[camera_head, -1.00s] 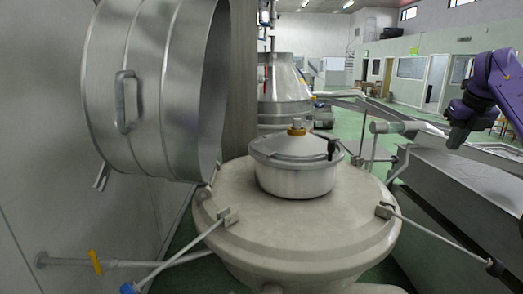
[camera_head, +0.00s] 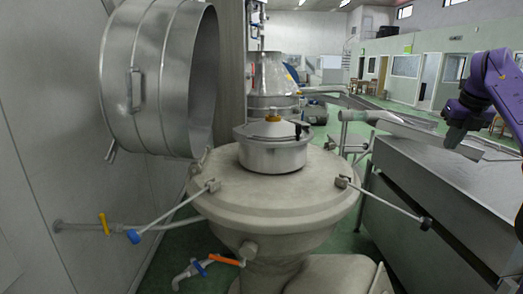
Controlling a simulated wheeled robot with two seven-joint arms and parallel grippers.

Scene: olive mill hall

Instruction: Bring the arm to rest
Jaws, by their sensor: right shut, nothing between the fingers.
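My right arm, purple with a dark wrist, comes in from the right edge. Its gripper (camera_head: 453,138) points down and to the left, above the far part of a long grey metal trough. The gripper is shut and empty. The fingertips are small and dark at this distance. My left gripper is outside the view.
A wide grey vessel (camera_head: 290,205) with a small lidded steel pot (camera_head: 272,155) stands ahead. A large open steel drum lid (camera_head: 160,85) with a handle hangs at the left. The metal trough (camera_head: 430,225) fills the right side. Green floor (camera_head: 345,250) shows between vessel and trough.

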